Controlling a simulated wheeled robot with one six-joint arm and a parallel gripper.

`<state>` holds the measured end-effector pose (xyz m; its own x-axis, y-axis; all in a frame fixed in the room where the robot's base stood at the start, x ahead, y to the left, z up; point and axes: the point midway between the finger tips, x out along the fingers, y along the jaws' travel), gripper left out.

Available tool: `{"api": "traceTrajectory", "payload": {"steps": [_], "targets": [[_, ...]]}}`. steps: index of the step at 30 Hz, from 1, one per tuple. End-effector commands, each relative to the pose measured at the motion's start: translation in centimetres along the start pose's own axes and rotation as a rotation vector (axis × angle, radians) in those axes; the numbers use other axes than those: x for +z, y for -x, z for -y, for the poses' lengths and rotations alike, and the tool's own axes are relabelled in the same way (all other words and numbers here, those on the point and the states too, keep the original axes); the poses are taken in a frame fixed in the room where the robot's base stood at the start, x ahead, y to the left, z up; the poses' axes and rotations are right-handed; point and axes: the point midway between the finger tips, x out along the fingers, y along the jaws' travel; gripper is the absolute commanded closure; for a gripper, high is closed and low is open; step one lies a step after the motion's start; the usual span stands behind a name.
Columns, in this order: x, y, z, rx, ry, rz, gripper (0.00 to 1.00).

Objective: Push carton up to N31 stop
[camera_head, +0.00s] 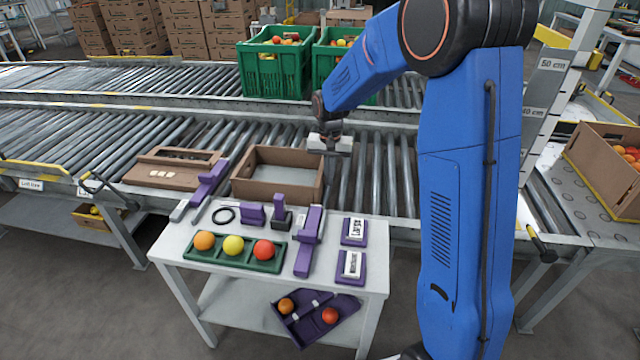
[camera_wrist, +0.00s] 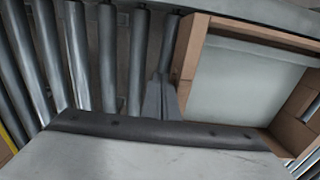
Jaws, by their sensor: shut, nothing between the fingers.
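An open, empty brown carton (camera_head: 275,193) sits upright on the near roller conveyor, just behind the white table. In the wrist view the carton (camera_wrist: 190,48) fills the right side, with its pale inner floor showing. My gripper (camera_head: 334,154) is shut and empty, just off the carton's right end in the head view. In the wrist view the shut fingertips (camera_wrist: 162,92) are close beside the carton's near wall; I cannot tell whether they touch. No label reading N31 is legible, so I cannot pick out the stop.
A shallow brown carton (camera_head: 165,177) lies on the rollers to the left. The white table (camera_head: 215,280) holds purple tools and a green tray (camera_head: 262,262) with three fruits. Green crates (camera_head: 262,70) stand on the far conveyor. Bare rollers (camera_head: 395,185) lie right of the carton.

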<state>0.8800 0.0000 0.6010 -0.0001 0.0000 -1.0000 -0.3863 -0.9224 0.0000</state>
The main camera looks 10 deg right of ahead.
Motion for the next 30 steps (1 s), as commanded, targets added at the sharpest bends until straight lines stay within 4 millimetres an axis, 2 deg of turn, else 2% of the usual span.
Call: {"api": "traceTrajectory", "payload": {"steps": [8, 30], "targets": [[0.0, 0.0, 0.2, 0.0, 0.001, 0.0, 1.0], [-0.1, 0.0, 2.6, 0.0, 0.001, 0.0, 1.0]]}}
